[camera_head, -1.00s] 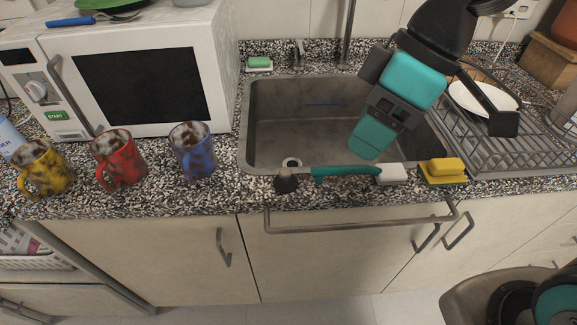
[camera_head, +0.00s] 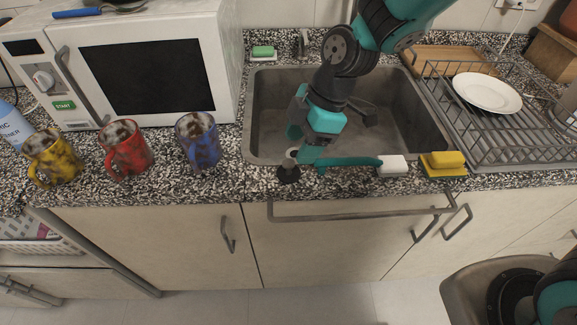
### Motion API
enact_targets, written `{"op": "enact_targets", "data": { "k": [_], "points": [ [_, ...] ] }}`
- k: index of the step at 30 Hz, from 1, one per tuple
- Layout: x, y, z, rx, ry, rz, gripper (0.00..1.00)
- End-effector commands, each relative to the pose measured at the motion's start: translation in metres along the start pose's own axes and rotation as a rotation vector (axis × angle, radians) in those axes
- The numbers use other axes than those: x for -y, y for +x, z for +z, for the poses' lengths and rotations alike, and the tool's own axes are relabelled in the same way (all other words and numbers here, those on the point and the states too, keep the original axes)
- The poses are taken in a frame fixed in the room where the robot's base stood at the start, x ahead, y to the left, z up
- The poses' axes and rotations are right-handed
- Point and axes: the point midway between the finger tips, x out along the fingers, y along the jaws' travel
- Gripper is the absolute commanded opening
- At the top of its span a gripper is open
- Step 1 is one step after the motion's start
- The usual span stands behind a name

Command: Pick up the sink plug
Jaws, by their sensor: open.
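The sink plug (camera_head: 289,174) is a small dark, upright piece on the speckled counter at the sink's front edge. My gripper (camera_head: 300,146) is over the front left part of the sink, pointing down, just above and behind the plug. Its jaws are open. The plug looks very near the fingertips, but I cannot tell whether they touch it. The arm hides part of the sink (camera_head: 268,105) and its drain.
A teal-handled brush (camera_head: 350,161) lies right beside the plug, close to my gripper. Yellow sponges (camera_head: 443,163) lie farther right. A blue mug (camera_head: 198,142), a red mug (camera_head: 125,150) and a yellow mug (camera_head: 53,160) stand left. A dish rack (camera_head: 500,150) is at right.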

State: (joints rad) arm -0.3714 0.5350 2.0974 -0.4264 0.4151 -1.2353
Motion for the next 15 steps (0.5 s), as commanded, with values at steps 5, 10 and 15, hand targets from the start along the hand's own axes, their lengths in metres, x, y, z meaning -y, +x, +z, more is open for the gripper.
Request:
{"op": "enact_targets", "data": {
  "k": [5, 10, 15],
  "points": [
    [0.0, 0.011, -0.001, 0.0, 0.0, -0.002, 0.57],
    [-0.001, 0.033, -0.005, 0.0, 0.0, -0.005, 0.57],
    [-0.002, 0.056, -0.005, 0.001, 0.001, -0.002, 0.57]
  ]
}}
